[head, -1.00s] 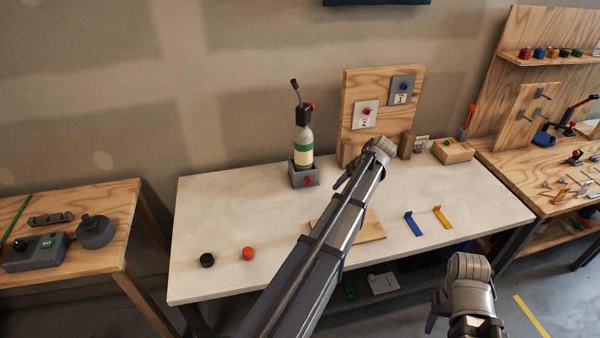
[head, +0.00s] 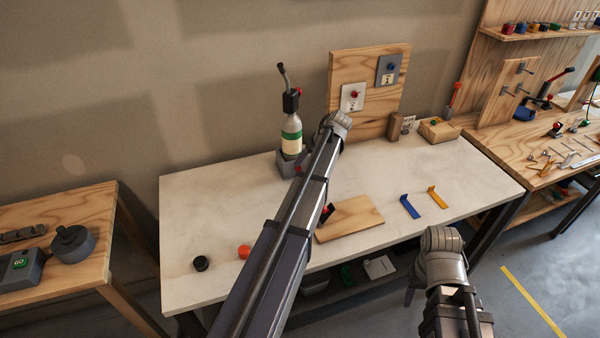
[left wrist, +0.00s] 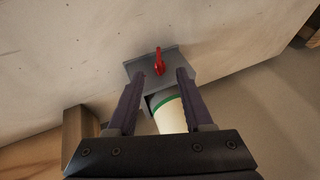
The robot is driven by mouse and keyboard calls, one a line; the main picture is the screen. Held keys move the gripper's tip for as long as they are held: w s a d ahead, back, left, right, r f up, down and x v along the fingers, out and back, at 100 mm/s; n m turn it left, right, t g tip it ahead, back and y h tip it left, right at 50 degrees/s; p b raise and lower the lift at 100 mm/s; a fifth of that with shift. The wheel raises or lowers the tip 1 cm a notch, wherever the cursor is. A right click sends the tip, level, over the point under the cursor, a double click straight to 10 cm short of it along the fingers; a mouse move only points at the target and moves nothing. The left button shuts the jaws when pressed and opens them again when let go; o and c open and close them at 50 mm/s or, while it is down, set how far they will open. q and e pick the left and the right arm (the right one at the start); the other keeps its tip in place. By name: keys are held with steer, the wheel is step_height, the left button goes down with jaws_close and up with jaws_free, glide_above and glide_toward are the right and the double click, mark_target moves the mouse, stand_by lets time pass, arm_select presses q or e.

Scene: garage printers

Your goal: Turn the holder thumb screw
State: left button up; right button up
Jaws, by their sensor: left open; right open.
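The grey holder (head: 284,165) stands on the white table with a green-and-white bottle (head: 291,135) upright in it. The holder's red thumb screw (head: 298,169) shows just beside my left forearm. In the left wrist view the red thumb screw (left wrist: 159,62) sits on the grey holder (left wrist: 136,66), between and slightly beyond my open left fingers (left wrist: 160,73). I cannot tell any contact with the screw. In the head view my left gripper (head: 318,134) is right of the bottle, its fingers partly hidden. My right gripper (head: 412,290) is open and empty, in front of the table.
A wooden panel (head: 370,65) with two switch plates stands behind my left gripper. A wooden block (head: 396,126) is at its right. A wooden board (head: 350,220), blue bracket (head: 410,207) and yellow bracket (head: 438,198) lie nearer. Black (head: 200,263) and orange (head: 244,252) knobs sit front left.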

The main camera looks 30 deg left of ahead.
mark_target(301, 168)
arm_select(q)
steer(key=b+x, duration=0.3)
steer(key=x, duration=0.1)
steer(key=shift+a+f, duration=0.15)
steer(key=shift+f, duration=0.2)
steer(key=shift+r, duration=0.1)
steer(key=shift+c, duration=0.2)
jaws_close()
